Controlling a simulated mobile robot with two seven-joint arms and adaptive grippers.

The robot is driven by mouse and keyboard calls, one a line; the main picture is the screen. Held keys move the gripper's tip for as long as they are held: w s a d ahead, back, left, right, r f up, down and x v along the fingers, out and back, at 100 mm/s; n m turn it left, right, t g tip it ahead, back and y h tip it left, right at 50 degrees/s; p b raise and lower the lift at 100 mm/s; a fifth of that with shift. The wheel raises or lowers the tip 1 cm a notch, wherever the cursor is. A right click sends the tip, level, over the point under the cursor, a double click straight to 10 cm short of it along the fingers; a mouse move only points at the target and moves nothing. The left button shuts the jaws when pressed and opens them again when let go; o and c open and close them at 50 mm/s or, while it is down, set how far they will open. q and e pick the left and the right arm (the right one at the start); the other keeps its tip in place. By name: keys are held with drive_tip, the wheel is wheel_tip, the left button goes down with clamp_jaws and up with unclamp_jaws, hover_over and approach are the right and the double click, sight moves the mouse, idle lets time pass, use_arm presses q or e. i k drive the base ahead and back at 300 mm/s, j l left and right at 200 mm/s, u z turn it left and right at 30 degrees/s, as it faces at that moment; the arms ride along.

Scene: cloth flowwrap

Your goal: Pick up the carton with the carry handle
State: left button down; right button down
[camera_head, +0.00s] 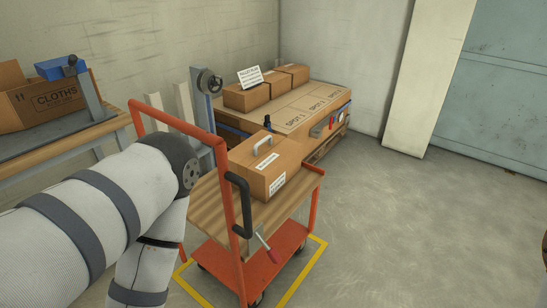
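The brown carton (285,165) with a grey carry handle (263,142) on its top sits upright on the wooden top of an orange cart (208,212). White labels show on the carton. My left arm, in a white padded sleeve, comes in from the left and bends in front of the cart's left side. Its gripper is out of the picture. My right arm and gripper are not seen. Nothing is touching the carton's handle.
The cart has an upright orange frame and a black grip (239,205). A table (62,150) at left holds an open CLOTHS box (45,100). Floor at right is clear.

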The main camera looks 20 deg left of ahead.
sight(268, 160)
drive_tip(key=i+l+u, duration=0.5)
drive_tip(key=i, duration=0.15)
drive_tip(key=i+l+u, duration=0.5)
drive_tip(key=l, duration=0.25)
drive_tip(key=i+l+u, duration=0.25)
drive_tip(key=l, duration=0.2)
drive_tip(key=i+l+u, duration=0.25)
drive_tip(key=l, duration=0.2)
drive_tip(key=k, duration=0.05)
